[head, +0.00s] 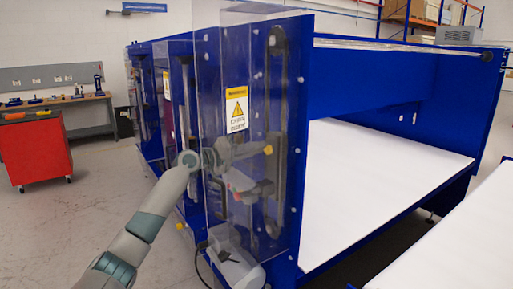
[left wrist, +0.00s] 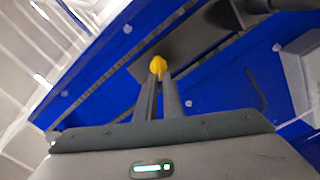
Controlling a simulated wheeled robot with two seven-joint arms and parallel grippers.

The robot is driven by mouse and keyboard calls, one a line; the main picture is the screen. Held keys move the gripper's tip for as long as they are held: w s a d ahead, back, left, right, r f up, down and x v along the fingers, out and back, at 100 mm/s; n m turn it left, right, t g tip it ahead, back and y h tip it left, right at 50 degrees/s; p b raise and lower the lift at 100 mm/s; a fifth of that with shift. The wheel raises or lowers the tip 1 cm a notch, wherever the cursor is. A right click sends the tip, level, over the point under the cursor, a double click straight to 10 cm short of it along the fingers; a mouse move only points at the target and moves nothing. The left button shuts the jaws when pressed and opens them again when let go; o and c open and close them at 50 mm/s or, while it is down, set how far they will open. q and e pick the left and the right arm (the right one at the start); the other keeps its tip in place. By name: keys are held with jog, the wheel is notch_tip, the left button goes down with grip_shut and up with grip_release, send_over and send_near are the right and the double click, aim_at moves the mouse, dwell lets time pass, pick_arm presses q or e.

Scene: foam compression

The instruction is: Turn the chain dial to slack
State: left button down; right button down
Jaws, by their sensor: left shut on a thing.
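A small yellow dial (head: 267,150) sits on the side of the blue machine, beside the vertical chain track, behind a clear panel. My left arm reaches in from the lower left, and my left gripper (head: 258,151) is seen through the panel at the dial. In the left wrist view the two fingers of the left gripper (left wrist: 158,88) are shut on the yellow dial (left wrist: 157,65), whose tip shows between them. I cannot read any marking or setting on the dial. My right gripper is in neither view.
The clear panel bears a yellow warning label (head: 236,110). Below the dial are a red part (head: 238,184) and a white motor-like housing (head: 240,268). The machine's white bed (head: 385,180) lies right. A red cabinet (head: 35,150) stands left, with open floor between.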

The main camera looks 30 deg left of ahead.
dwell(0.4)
pick_arm(q)
jog(key=c, duration=1.9)
grip_release()
jog(key=shift+a, duration=0.1)
